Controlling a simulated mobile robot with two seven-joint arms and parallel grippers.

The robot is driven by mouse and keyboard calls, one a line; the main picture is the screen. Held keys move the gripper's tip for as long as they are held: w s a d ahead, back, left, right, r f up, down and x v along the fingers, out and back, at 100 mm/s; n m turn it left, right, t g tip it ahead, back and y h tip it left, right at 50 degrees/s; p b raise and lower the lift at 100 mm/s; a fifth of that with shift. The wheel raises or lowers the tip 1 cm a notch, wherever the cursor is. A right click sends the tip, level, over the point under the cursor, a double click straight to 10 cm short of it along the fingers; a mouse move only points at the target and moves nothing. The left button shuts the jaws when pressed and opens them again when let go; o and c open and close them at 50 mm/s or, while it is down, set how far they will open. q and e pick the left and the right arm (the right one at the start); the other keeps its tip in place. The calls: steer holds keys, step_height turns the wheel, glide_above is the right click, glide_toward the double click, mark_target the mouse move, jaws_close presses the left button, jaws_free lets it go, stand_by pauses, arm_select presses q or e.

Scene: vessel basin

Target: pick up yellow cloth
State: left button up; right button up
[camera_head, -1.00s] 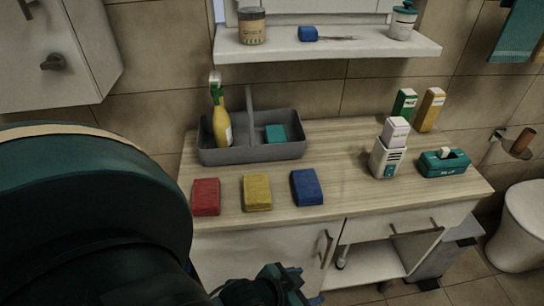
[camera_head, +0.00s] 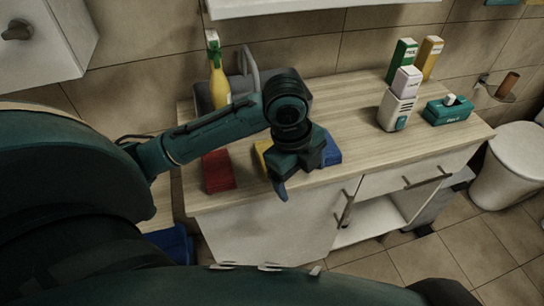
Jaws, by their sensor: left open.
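The yellow cloth (camera_head: 261,157) lies folded on the wooden counter, between the red cloth (camera_head: 217,170) and the blue cloth (camera_head: 332,151). My left arm and gripper cover most of it, so only a strip at its left shows. My left gripper (camera_head: 281,188) is over the front of the counter at the yellow cloth, with one dark finger pointing down near the counter edge. It is open. I cannot tell whether its fingers touch the cloth. My right gripper is not in view.
A white holder (camera_head: 395,111), a teal tissue box (camera_head: 447,110) and two cartons stand on the right. The counter middle (camera_head: 350,115) is clear. A shelf (camera_head: 300,8) overhangs the back.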

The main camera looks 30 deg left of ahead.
arm_select(q)
steer(key=w+a+r+m+g+y, duration=0.25)
steer(key=a+r+m, duration=0.25)
steer(key=a+r, duration=0.45)
steer(key=shift+t+h, duration=0.35)
steer(key=shift+t, duration=0.1)
steer(key=f, duration=0.6)
steer(key=shift+w+f+b, duration=0.15)
steer(key=shift+w+b, duration=0.2)
steer(key=shift+w+f, duration=0.15)
steer(key=shift+f, duration=1.35)
steer(key=shift+w+f, duration=0.1)
steer(key=shift+f, duration=1.35)
steer(key=shift+c, duration=0.4)
steer(key=c, duration=1)
steer(key=shift+r, duration=0.1)
